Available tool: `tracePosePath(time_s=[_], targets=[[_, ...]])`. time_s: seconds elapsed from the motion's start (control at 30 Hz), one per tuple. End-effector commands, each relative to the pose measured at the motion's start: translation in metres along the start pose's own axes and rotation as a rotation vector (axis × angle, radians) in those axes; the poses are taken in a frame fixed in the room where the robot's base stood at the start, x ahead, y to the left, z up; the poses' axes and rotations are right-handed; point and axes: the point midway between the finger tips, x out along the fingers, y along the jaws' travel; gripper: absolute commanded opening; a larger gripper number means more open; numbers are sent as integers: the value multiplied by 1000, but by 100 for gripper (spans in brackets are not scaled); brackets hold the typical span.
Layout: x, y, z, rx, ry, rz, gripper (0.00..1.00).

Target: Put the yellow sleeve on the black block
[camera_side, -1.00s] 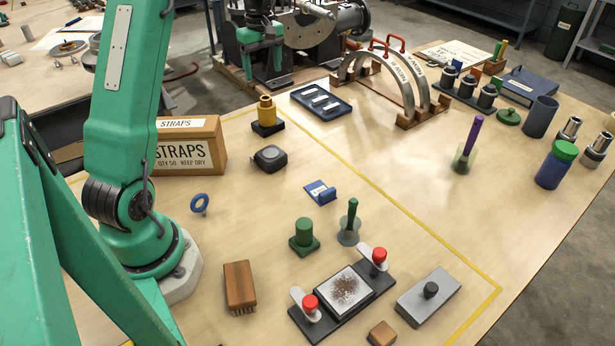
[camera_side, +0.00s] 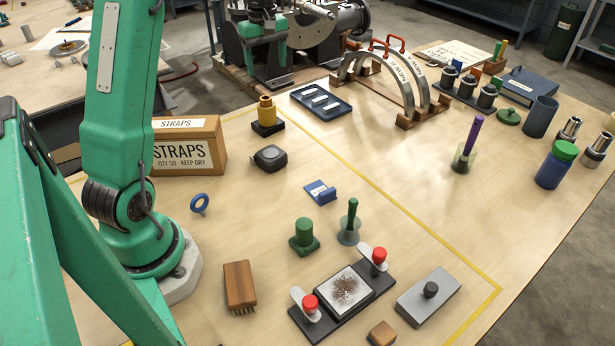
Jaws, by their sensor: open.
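The yellow sleeve (camera_side: 265,112) stands upright on the black block (camera_side: 268,130), near the back left of the marked work area. The block's base shows below the sleeve. I cannot tell from this angle how closely the sleeve seats on it. My gripper (camera_side: 262,42) is at the top of the picture, well above and apart from the sleeve. Its green jaws are open and nothing shows between them.
A STRAPS box (camera_side: 185,148) stands left of the block. A dark tape measure (camera_side: 270,158) lies just in front. A blue tray (camera_side: 321,99) is to the right. Behind my gripper stands dark machinery (camera_side: 315,28).

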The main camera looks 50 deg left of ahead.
Motion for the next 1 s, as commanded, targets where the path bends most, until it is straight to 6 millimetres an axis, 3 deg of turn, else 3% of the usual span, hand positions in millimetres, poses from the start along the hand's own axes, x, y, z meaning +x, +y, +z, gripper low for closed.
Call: tracePosePath(time_s=[0.23,0.5,0.7,1.0], targets=[[-39,-10,59,234,46,62,71],[-70,-36,126,518,106,132,71],[-82,-63,170,728,154,182,71],[-85,-111,226,1038,237,257,71]])
